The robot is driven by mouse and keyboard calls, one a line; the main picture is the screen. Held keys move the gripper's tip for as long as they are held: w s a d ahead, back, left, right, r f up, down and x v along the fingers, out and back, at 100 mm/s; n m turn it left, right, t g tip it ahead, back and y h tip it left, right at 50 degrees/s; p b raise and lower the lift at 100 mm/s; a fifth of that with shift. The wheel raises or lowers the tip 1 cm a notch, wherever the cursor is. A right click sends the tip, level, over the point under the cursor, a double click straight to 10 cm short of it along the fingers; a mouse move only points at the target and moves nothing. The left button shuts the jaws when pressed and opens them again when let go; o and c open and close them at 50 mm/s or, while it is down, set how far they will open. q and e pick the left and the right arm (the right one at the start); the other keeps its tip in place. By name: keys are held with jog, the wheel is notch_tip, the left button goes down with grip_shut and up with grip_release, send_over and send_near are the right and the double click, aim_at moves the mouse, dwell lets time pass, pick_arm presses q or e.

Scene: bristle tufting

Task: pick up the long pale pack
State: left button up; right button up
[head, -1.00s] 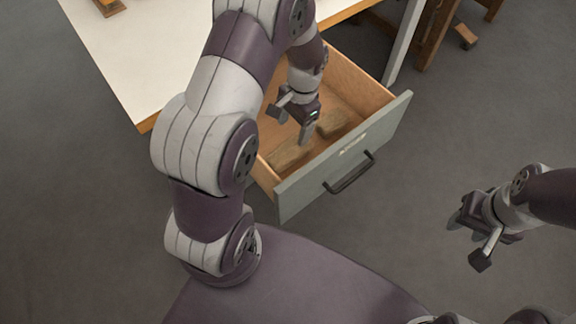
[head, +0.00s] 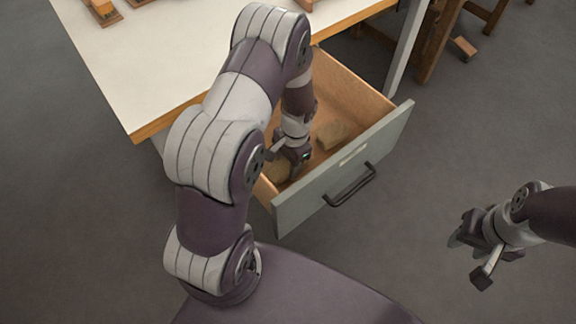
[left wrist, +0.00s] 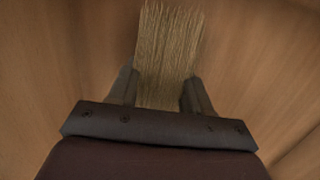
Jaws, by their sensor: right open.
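The long pale pack (head: 279,171) is a bundle of straw-coloured bristles lying in the open drawer, partly hidden by my left gripper in the head view. In the left wrist view the pack (left wrist: 167,55) stands out between the two dark fingers, with no clear gap on either side. My left gripper (left wrist: 160,95) is low in the drawer around the pack; whether it squeezes it, I cannot tell. It also shows in the head view (head: 296,166), its fingertips mostly hidden. My right gripper (head: 468,257) is open and empty, above the floor at right.
A second, shorter tan pack (head: 331,135) lies further right in the drawer. The drawer's grey front (head: 385,145) with its dark handle (head: 350,187) and its wooden walls surround the left gripper. A white worktable (head: 140,75) stands behind at left.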

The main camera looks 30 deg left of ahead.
pick_arm(q)
jog(key=shift+c, duration=1.1)
